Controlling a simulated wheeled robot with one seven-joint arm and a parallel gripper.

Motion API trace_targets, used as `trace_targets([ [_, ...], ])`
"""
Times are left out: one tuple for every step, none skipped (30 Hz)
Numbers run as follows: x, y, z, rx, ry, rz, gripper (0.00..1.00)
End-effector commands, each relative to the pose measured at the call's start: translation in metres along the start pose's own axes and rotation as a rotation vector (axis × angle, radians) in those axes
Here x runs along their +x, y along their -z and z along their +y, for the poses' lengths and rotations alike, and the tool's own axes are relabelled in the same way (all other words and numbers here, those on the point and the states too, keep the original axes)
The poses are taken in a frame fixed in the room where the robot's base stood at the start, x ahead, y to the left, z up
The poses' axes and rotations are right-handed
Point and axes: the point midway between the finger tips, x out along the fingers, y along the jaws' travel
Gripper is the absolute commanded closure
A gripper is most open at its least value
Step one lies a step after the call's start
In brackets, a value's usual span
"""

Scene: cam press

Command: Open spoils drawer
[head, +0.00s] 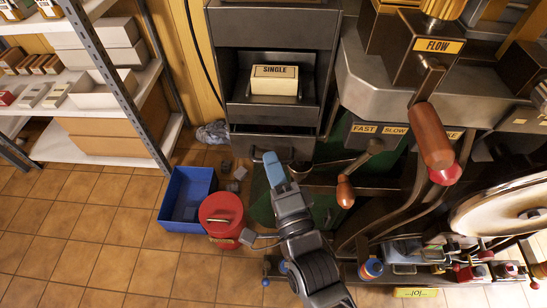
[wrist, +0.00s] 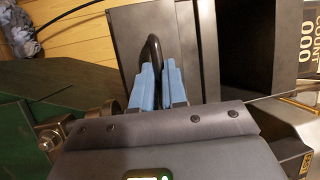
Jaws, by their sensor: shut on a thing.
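The spoils drawer (head: 240,143) is a dark grey front low in the dark cabinet, below the shelf with the "SINGLE" block (head: 274,80). My gripper (head: 271,163) is at the drawer front, with its blue fingers pointing to it. In the wrist view, my gripper (wrist: 160,90) is shut on the black curved handle (wrist: 152,48), which stands out from the drawer's grey panel (wrist: 130,30). The fingers cover part of the handle. I cannot tell from these frames how far the drawer stands out.
A blue bin (head: 172,215) and a red lidded can (head: 222,213) stand on the tiled floor left of my arm. Machine levers with a red-brown handle (head: 430,137) and a smaller knob (head: 345,191) are close on the right. Shelving (head: 105,70) stands at left. Tiled floor is clear at lower left.

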Motion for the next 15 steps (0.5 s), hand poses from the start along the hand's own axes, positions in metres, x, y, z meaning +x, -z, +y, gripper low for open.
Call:
trace_targets([
  [-0.01,-0.005,-0.001,0.003,-0.005,-0.002,1.0],
  [-0.015,-0.007,-0.002,0.003,-0.004,-0.002,1.0],
  [-0.022,-0.01,-0.004,0.003,-0.005,-0.002,1.0],
  [-0.028,-0.012,-0.004,0.002,-0.005,-0.001,1.0],
  [-0.034,-0.014,-0.006,0.003,-0.006,-0.002,1.0],
  [-0.042,-0.018,-0.007,0.004,-0.006,-0.002,1.0],
  [-0.048,-0.02,-0.008,0.003,-0.006,-0.002,1.0],
  [-0.054,-0.022,-0.009,0.003,-0.006,-0.001,1.0],
  [-0.062,-0.026,-0.011,0.003,-0.005,-0.001,1.0],
  [-0.067,-0.028,-0.012,0.003,-0.006,-0.002,1.0],
  [-0.073,-0.03,-0.013,0.004,-0.006,-0.002,1.0],
  [-0.08,-0.033,-0.014,0.002,-0.005,-0.002,1.0],
  [-0.085,-0.035,-0.015,0.002,-0.005,-0.001,1.0],
  [-0.089,-0.037,-0.016,0.003,-0.005,-0.001,1.0],
  [-0.095,-0.039,-0.017,0.002,-0.006,-0.001,1.0],
])
